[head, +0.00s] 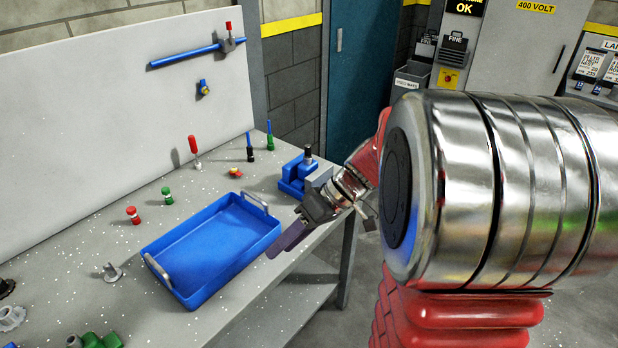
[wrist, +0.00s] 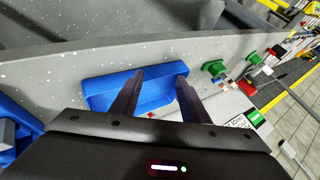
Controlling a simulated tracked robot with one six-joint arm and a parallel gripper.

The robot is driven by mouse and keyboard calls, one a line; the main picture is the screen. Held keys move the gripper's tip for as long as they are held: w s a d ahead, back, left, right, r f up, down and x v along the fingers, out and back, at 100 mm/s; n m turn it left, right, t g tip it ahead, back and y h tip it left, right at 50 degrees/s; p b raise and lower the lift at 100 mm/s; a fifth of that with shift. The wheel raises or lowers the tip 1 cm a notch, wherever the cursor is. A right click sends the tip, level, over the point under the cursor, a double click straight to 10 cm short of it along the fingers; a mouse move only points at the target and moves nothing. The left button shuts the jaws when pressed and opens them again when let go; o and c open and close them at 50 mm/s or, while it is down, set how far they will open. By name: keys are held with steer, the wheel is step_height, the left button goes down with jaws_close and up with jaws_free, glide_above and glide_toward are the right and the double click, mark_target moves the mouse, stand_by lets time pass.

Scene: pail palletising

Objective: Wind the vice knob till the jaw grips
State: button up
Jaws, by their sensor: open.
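The blue vice (head: 291,187) stands near the right end of the workbench in the head view, with a grey block at its right side. Its dark knob (head: 308,153) sticks up from the top. My gripper (head: 274,250) is in front of the vice, nearer the camera, by the tray's right side, and does not touch the knob. In the wrist view my gripper (wrist: 160,78) is open with nothing between its fingers, and a blue body at the lower left edge (wrist: 24,142) looks like part of the vice. The jaw gap cannot be made out.
A blue tray (head: 172,243) with grey handles lies empty on the workbench (head: 100,236); it is also ahead of the fingers in the wrist view (wrist: 97,92). Red, green and dark upright tools stand behind it. A white board (head: 80,100) backs the bench. Green parts sit front left.

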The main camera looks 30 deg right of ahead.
steer(key=w+d+f+t+y, duration=0.1)
steer(key=w+d+f+t, duration=0.2)
steer(key=d, duration=0.5)
steer(key=w+d+f+t+y, duration=0.2)
steer(key=d+f+t, duration=0.15)
steer(key=d, duration=0.55)
steer(key=s+d+f+t+h, duration=0.2)
steer(key=d+f+t, duration=0.1)
steer(key=d, duration=0.5)
steer(key=s+d+f+t+h, duration=0.2)
steer(key=d+f+t+h, duration=0.1)
steer(key=d, duration=0.6)
steer(key=shift+f+m+t, duration=0.3)
steer(key=shift+f+t, duration=0.3)
steer(key=shift+t, duration=0.15)
steer(key=x, duration=1.3)
steer(key=shift+w+a, duration=0.2)
steer(key=shift+w, duration=0.15)
steer(key=c, duration=0.9)
